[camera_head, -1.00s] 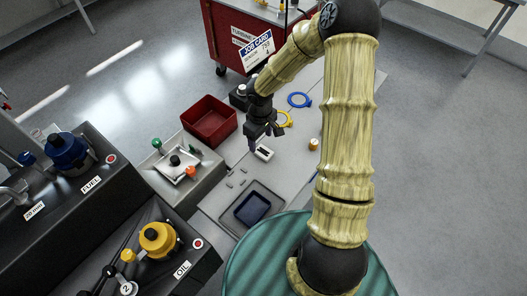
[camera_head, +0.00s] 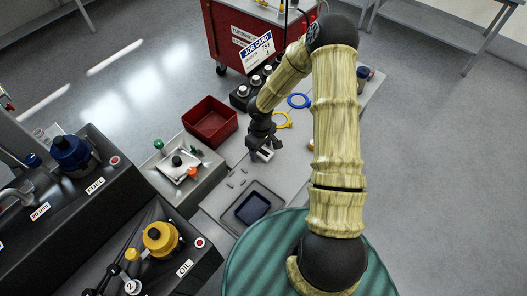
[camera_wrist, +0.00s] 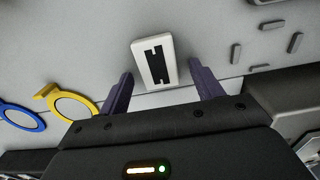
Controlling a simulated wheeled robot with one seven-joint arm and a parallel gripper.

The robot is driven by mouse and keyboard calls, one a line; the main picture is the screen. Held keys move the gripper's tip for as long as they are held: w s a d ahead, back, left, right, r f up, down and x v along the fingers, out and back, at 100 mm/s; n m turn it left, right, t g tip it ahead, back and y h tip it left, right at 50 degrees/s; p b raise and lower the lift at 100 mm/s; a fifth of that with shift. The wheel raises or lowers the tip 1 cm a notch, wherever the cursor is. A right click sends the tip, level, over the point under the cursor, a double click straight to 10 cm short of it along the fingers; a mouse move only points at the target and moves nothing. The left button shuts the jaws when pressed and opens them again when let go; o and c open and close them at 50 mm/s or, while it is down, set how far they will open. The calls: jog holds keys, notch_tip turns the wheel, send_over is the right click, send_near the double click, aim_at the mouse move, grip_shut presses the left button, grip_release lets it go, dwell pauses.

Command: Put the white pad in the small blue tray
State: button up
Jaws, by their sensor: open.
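The white pad (camera_wrist: 155,61) has a black marking on its top and lies on the grey bench top in the wrist view. It sits just ahead of my gripper (camera_wrist: 160,84), between the lines of its two purple fingers, which are apart with nothing between them. In the head view my gripper (camera_head: 261,151) is low over the bench, and the pad (camera_head: 265,155) is partly hidden by it. The small blue tray (camera_head: 252,208) is dark blue and lies inside a larger grey tray, nearer to me. It looks empty.
A red bin (camera_head: 210,122) stands left of my gripper. A yellow ring (camera_head: 283,120) and a blue ring (camera_head: 299,101) lie beyond it. Small grey blocks (camera_head: 237,177) lie between the pad and the blue tray. An orange-topped cylinder (camera_head: 308,145) stands to the right.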

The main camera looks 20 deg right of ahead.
dwell(0.5)
jog(key=c, duration=1.1)
jog(key=shift+c, duration=0.2)
notch_tip(320, 180, up, 28)
jog(key=b, duration=0.3)
jog(key=shift+f, duration=0.1)
